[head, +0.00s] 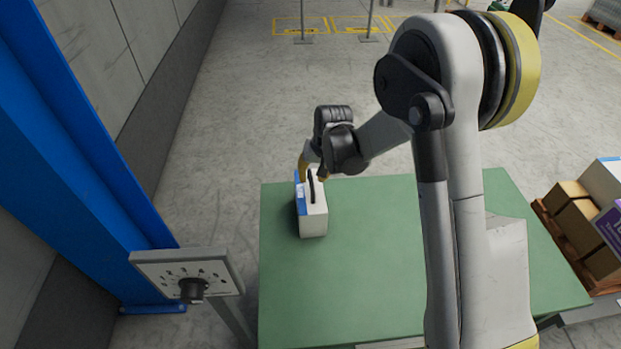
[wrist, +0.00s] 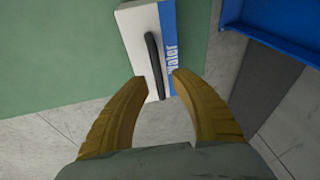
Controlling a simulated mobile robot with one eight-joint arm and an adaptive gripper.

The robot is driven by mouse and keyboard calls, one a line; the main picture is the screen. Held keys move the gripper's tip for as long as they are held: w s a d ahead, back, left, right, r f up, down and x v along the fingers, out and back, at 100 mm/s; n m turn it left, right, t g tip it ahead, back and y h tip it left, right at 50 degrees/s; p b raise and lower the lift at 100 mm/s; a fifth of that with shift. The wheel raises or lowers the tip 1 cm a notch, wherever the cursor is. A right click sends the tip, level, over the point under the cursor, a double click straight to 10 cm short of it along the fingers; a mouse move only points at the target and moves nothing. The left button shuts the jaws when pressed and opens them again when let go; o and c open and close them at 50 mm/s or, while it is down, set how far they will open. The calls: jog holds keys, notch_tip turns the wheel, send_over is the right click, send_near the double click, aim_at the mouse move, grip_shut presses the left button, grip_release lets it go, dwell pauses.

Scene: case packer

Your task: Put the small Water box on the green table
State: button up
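The small Water box (head: 313,222) is white with a blue side and a black handle on top. It appears to rest on the green table (head: 375,280), near its far left corner. In the wrist view the box (wrist: 139,33) shows "Water" lettering on its blue strip, and its near end overlaps the table's edge in the picture. My gripper (head: 314,172) is at the far end of the box, close to the handle. In the wrist view my gripper's fingers (wrist: 160,78) are apart, with the handle's end showing between them. I cannot tell whether they touch it.
A dial panel on a post (head: 190,275) stands left of the table, by a blue upright (head: 70,150) and a grey wall. A pallet with several boxes (head: 580,225) stands at the right. Most of the green tabletop is clear.

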jog(key=s+d+r+t+p, duration=0.1)
jog(key=s+d+r, duration=0.1)
jog(key=s+r, duration=0.35)
jog(key=s+d+r+p, duration=0.1)
jog(key=s+d+r, duration=0.2)
jog(key=r, duration=0.6)
jog(key=s+d+r+t+p, duration=0.15)
jog(key=s+r, duration=0.25)
jog(key=r, duration=0.4)
jog(key=s+d+r+t+h, duration=0.1)
jog(key=s+d, duration=0.2)
jog(key=s, duration=0.4)
jog(key=s+d+r+t, duration=0.1)
jog(key=s+d, duration=0.2)
jog(key=s, duration=0.5)
jog(key=shift+s+d+r+m+h+b, duration=0.2)
jog(key=shift+r+m+h+b, duration=0.1)
jog(key=shift+h+b, duration=0.15)
